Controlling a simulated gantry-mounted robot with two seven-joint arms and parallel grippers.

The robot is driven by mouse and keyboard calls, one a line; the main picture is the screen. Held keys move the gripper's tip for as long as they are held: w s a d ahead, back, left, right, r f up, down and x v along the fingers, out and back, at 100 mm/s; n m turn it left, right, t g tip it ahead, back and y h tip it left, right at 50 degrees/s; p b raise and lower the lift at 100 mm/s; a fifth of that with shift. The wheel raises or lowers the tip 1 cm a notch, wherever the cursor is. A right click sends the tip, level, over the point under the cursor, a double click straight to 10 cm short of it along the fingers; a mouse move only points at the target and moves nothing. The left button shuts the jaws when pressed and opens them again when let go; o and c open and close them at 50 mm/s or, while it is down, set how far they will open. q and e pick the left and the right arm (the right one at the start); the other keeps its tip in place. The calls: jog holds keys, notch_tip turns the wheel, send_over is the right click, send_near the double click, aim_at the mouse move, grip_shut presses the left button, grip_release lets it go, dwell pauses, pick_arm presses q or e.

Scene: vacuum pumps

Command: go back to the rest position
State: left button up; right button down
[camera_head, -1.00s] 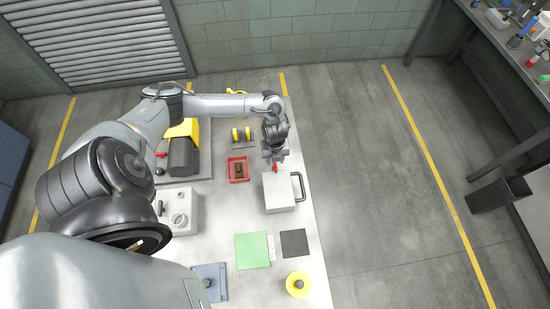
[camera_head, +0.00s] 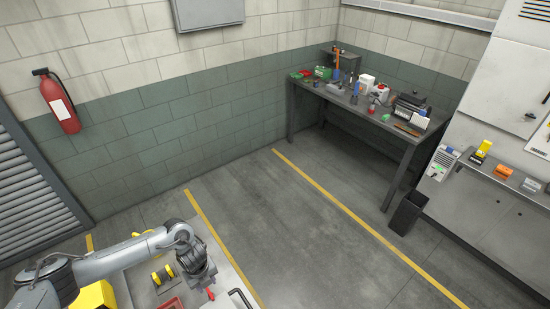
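My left arm comes in from the lower left, over the workbench (camera_head: 231,284). Its gripper (camera_head: 206,287) points down at the bottom of the view, near the bench's right side. A small red part (camera_head: 210,294) shows right at the fingertips. The fingers are too small and dark to tell whether they are open or shut, or whether they hold the red part. My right gripper is out of view.
On the bench are a yellow pump part (camera_head: 94,295), a yellow-and-black piece (camera_head: 162,274), a red tray (camera_head: 171,305) and a black handle (camera_head: 240,298).

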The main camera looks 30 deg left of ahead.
pick_arm(q)
jog(key=d, duration=0.3)
jog(key=w+d+f+t, duration=0.1)
jog(key=d, duration=0.3)
jog(key=d+t+h, duration=0.1)
jog(key=d, duration=0.2)
jog(key=shift+w+d+f+n, duration=0.2)
jog(key=shift+d+f+n, duration=0.05)
jog(key=shift+n, duration=0.15)
jog(key=s+d+r+n+t, duration=0.1)
jog(key=d+r+n+t, duration=0.1)
jog(key=d+r+n, duration=0.4)
jog(key=s+d+r+n+t, duration=0.1)
jog(key=d+r+n, duration=0.2)
jog(key=d, duration=0.5)
jog(key=s+a+r+n+g, duration=0.1)
jog(key=s+a+r+n, duration=0.2)
jog(key=s+r+n, duration=0.2)
jog(key=s+n, duration=0.3)
jog(key=n, duration=0.1)
jog(key=shift+a+y, duration=0.25)
jog(key=shift+y, duration=0.15)
